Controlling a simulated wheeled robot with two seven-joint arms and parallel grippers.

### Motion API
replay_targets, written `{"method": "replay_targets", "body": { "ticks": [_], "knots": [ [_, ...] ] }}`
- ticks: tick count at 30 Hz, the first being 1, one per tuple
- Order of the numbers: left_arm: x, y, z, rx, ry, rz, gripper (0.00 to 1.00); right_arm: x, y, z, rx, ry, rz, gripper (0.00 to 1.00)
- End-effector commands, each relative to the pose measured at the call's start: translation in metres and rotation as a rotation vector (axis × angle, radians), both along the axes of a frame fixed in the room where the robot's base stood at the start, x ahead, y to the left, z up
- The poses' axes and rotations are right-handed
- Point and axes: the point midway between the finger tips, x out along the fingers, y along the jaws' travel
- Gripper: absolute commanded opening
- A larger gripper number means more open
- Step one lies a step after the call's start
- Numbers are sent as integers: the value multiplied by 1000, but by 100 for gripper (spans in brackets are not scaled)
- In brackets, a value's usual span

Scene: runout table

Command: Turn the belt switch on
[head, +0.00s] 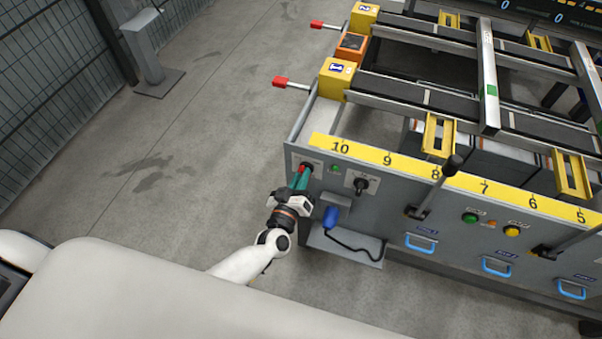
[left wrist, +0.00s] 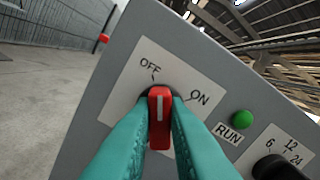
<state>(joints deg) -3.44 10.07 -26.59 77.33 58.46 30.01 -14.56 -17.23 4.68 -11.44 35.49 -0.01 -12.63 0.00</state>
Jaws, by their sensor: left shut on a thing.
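The belt switch is a red knob with a white line, on a white plate marked OFF and ON. It shows in the left wrist view (left wrist: 159,108) and small in the head view (head: 303,168). Its white line points up, close to the OFF mark and away from the ON mark. My left gripper (head: 300,179) is at the left end of the grey panel. Its teal fingers (left wrist: 159,130) are shut on the knob, one on each side, hiding part of its rim. My right gripper is not in view.
A green RUN lamp (left wrist: 243,119) and a black dial (head: 361,185) sit right of the switch. A blue-handled thing (head: 331,216) with a cord is below. Levers (head: 433,190) stick out farther right. The floor to the left (head: 180,150) is clear.

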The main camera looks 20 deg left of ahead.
Motion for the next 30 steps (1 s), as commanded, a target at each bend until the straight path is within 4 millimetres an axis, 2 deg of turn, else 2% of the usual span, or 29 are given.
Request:
{"method": "replay_targets", "body": {
  "ticks": [3, 12, 30],
  "knots": [
    [0, 0, 3, 108, 0, 1, 0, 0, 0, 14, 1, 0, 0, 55],
    [0, -2, 3, 393, -10, 0, 0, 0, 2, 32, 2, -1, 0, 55],
    [-1, -4, 0, 961, -30, -2, 0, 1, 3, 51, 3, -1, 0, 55]
  ]
}}
